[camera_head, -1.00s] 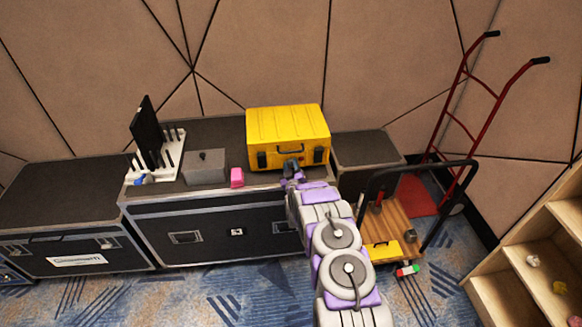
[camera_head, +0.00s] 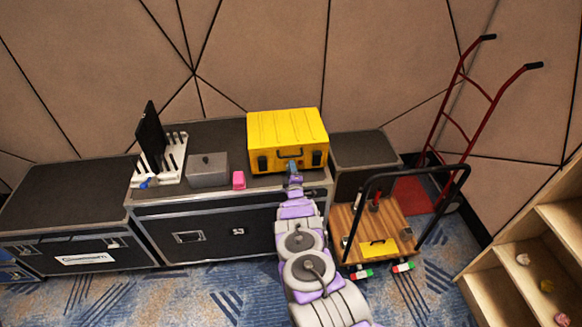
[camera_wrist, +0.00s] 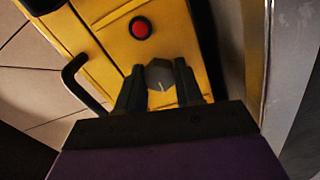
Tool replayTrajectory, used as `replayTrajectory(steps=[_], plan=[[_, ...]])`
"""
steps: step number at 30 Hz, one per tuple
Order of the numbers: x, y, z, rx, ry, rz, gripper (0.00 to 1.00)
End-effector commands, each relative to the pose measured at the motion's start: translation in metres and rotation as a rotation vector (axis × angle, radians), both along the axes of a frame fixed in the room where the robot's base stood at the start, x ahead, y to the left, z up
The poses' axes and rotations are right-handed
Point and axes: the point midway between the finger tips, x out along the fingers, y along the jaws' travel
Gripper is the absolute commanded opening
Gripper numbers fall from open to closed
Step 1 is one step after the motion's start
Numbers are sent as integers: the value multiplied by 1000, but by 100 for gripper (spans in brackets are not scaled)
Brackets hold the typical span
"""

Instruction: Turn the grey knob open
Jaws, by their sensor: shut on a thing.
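The yellow case (camera_head: 287,132) stands on a black flight case, its front with the black handle facing me. In the wrist view the grey knob (camera_wrist: 160,74) sits on the yellow case front (camera_wrist: 112,38), below a red button (camera_wrist: 141,27). A pale line marks the knob's face. My gripper (camera_wrist: 158,84) is shut on the grey knob, one dark finger on each side. In the head view my gripper (camera_head: 293,168) is at the case's lower front and hides the knob.
A grey box (camera_head: 208,172), a pink block (camera_head: 239,180) and a white rack (camera_head: 165,165) stand left of the yellow case. A wooden cart (camera_head: 376,225) and a red hand truck (camera_head: 466,125) are at right. Wooden shelves (camera_head: 530,250) edge the lower right.

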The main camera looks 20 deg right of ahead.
Motion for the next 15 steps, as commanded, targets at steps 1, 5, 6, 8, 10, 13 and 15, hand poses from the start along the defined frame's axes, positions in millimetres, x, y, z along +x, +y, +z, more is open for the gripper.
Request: replayTrajectory(steps=[1, 5, 6, 8, 10, 13, 15], plan=[[0, 3, -1, -22, 12, 6, 5], [1, 3, 0, -66, 22, 5, 5], [1, 3, -1, -76, 24, 5, 5], [1, 3, -1, -86, 27, 6, 5], [1, 3, -1, -96, 30, 6, 5], [1, 4, -2, -103, 33, 5, 5], [1, 4, -3, -105, 34, 7, 5]])
